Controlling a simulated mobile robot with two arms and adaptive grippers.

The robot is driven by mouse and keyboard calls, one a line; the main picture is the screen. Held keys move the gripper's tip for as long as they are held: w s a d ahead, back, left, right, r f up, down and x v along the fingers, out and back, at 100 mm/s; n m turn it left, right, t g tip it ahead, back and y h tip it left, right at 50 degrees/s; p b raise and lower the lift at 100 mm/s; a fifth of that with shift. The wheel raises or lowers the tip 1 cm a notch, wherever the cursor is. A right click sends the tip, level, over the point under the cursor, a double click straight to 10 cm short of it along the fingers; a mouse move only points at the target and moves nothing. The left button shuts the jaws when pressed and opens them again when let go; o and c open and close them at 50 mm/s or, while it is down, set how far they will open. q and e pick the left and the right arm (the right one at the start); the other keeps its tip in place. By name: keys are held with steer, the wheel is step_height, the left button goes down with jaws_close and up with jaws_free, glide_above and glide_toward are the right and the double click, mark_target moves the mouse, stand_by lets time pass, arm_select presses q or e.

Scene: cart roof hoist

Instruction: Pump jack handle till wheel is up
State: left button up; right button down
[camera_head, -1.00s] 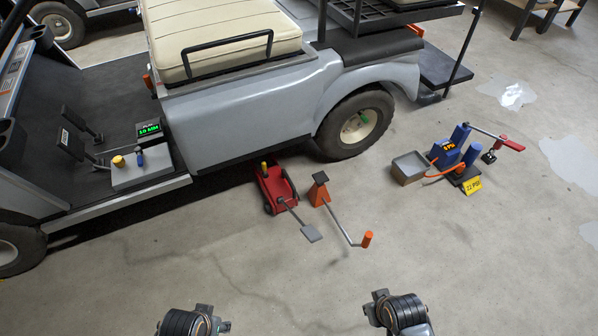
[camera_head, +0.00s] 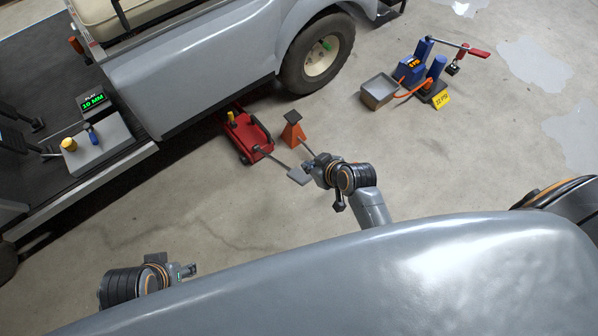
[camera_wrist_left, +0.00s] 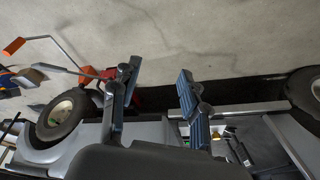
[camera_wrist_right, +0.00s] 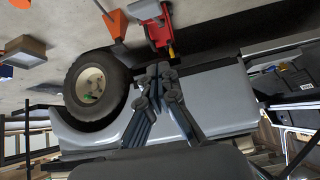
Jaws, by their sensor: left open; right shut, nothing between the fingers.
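The red jack (camera_head: 247,138) stands on the floor beside the grey cart. Its handle slopes toward me and ends in a flat grey pad (camera_head: 297,175). The wheel (camera_head: 318,55) is a black tyre with a cream hub, at the cart's rear; its contact with the floor is unclear. My right gripper (camera_head: 309,163) is shut and empty, near the pad; I cannot tell whether they touch. In the right wrist view its fingers (camera_wrist_right: 160,73) are together, with the jack (camera_wrist_right: 158,32) beyond. My left gripper (camera_head: 191,269) is open and empty, well left of the jack; its fingers (camera_wrist_left: 158,88) are apart.
An orange stand (camera_head: 293,130) is right of the jack; its crank is partly hidden by my right arm. A blue pump (camera_head: 412,70) and grey tray (camera_head: 378,92) stand farther right. A display (camera_head: 92,98) in the cart reads 10 MM. The left foreground floor is clear.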

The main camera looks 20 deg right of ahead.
steer(key=shift+b+x, duration=0.4)
steer(key=shift+x, duration=0.7)
steer(key=b, duration=0.3)
glide_above(300, 177)
steer(key=w, duration=0.1)
steer(key=f, duration=0.4)
steer(key=shift+a+f, duration=0.15)
steer(key=shift+a, duration=0.05)
steer(key=shift+x, duration=1)
steer(key=s+f, duration=0.1)
steer(key=s+f+b, duration=0.1)
steer(key=shift+d+f+b, duration=0.3)
steer(key=shift+d+f, duration=0.05)
steer(key=shift+f, duration=0.05)
arm_select(q)
steer(key=w+d+r+t+h, duration=0.1)
steer(key=w+d+r+t, duration=0.2)
steer(key=w+r+t, duration=0.4)
steer(key=shift+w+d+h, duration=0.35)
steer(key=shift+w+h, duration=0.05)
steer(key=shift+w, duration=1.45)
arm_select(e)
steer(key=shift+f, duration=0.1)
arm_select(q)
steer(key=shift+r, duration=0.1)
